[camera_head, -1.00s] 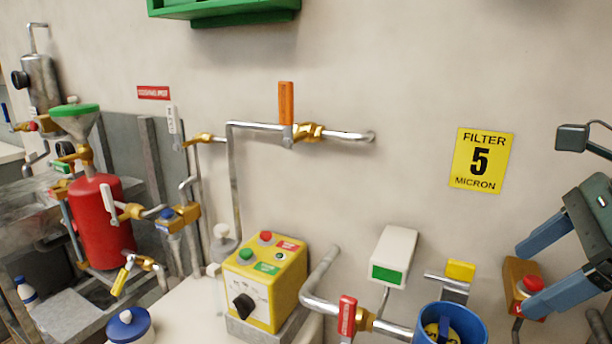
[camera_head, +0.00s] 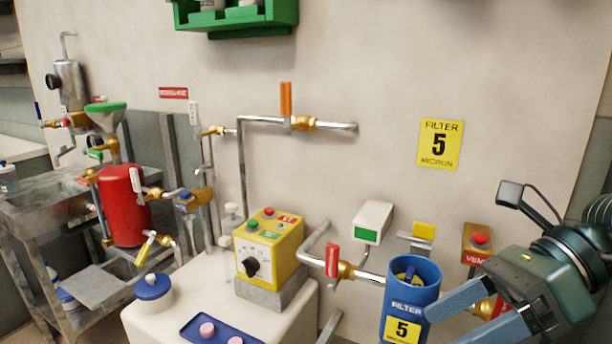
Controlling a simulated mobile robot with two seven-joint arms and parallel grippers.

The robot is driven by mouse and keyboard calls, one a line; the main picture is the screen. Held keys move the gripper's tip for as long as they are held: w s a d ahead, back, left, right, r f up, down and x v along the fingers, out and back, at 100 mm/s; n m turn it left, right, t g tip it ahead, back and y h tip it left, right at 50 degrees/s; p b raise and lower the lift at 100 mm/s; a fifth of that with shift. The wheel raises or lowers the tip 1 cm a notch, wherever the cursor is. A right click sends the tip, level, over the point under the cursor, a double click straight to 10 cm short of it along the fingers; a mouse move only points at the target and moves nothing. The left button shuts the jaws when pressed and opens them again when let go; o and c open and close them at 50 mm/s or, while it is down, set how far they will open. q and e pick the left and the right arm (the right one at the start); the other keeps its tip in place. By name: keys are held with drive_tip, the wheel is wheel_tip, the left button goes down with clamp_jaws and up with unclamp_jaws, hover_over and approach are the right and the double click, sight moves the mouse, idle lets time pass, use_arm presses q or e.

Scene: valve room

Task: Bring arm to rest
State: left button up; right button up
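My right gripper (camera_head: 478,316) is at the lower right in the head view. The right arm comes in from the right edge. My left gripper and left arm are not in view.
A yellow control box (camera_head: 268,250) stands on a white cabinet (camera_head: 180,318) with a blue tray (camera_head: 222,330). A red-handled valve (camera_head: 332,260) and a brown VENT box (camera_head: 478,243) flank the filter housing. A red tank (camera_head: 124,205) stands left.

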drive_tip(key=a+m+y, duration=0.6)
drive_tip(key=y, duration=0.3)
drive_tip(key=w+d+f+m+t+h, duration=0.2)
drive_tip(key=f+m+t+h, duration=0.55)
drive_tip(key=m, duration=0.95)
drive_tip(key=w+d+f+m+t+h, duration=0.15)
drive_tip(key=f+m+t+h, duration=0.35)
drive_tip(key=f+m+t, duration=0.8)
drive_tip(key=s+a+f+m+g+h, duration=0.1)
drive_tip(key=s+f+m+g+h, duration=0.3)
drive_tip(key=s+f+m+g, duration=0.45)
use_arm(q)
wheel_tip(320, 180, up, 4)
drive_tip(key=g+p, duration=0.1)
drive_tip(key=p, duration=0.7)
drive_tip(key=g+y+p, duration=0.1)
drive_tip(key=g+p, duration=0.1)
drive_tip(key=p, duration=0.5)
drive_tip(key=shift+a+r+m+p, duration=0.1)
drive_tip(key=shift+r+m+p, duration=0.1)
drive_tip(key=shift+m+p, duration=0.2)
use_arm(e)
wheel_tip(320, 180, up, 6)
drive_tip(key=w+g, duration=0.1)
drive_tip(key=w, duration=0.1)
drive_tip(key=shift+w+f+g, duration=0.25)
drive_tip(key=shift+w+g, duration=0.1)
drive_tip(key=shift+g, duration=0.05)
